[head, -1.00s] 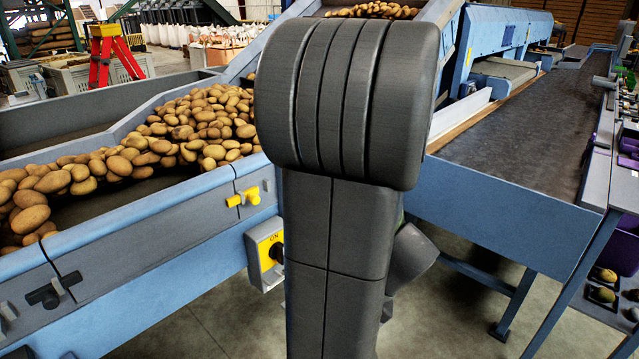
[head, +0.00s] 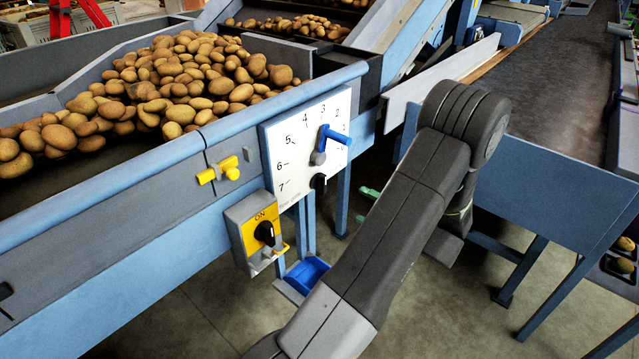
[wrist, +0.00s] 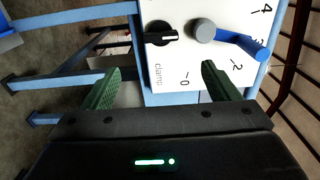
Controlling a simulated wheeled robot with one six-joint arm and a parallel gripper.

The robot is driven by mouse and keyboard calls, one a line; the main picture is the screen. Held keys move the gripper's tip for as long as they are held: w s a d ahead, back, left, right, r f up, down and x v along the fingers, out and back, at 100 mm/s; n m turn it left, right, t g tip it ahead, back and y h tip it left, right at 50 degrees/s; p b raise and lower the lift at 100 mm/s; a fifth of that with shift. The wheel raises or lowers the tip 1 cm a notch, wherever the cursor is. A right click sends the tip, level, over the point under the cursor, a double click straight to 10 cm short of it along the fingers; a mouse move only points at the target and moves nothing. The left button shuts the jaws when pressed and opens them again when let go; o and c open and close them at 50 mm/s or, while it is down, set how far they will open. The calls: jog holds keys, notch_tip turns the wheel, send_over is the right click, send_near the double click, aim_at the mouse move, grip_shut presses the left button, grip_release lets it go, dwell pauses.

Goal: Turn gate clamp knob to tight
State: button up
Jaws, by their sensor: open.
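The gate clamp knob (head: 319,182) is small and black, low on a white numbered panel (head: 277,160). In the wrist view, the knob (wrist: 160,33) has a white pointer line toward the right of the picture, with the word "clamp" printed below it. My gripper (head: 364,205) has green fingers and is partly hidden behind my arm in the head view. In the wrist view, my gripper (wrist: 160,84) is open and empty. The knob lies beyond the fingertips, between their lines and apart from them. I cannot read a "tight" mark.
A blue gate lever (head: 334,137) on a grey hub sits just above the knob. A yellow switch box (head: 246,222) marked ON and a blue tray (head: 306,275) are below left. Yellow handles (head: 219,170) stick out left of the panel. Potatoes (head: 190,85) fill the hopper.

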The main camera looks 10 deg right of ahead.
aim_at(326, 186)
jog(key=p+x, duration=0.1)
jog(key=x, duration=1.2)
jog(key=shift+w+a, duration=0.15)
jog(key=shift+a, duration=0.05)
jog(key=c, duration=1)
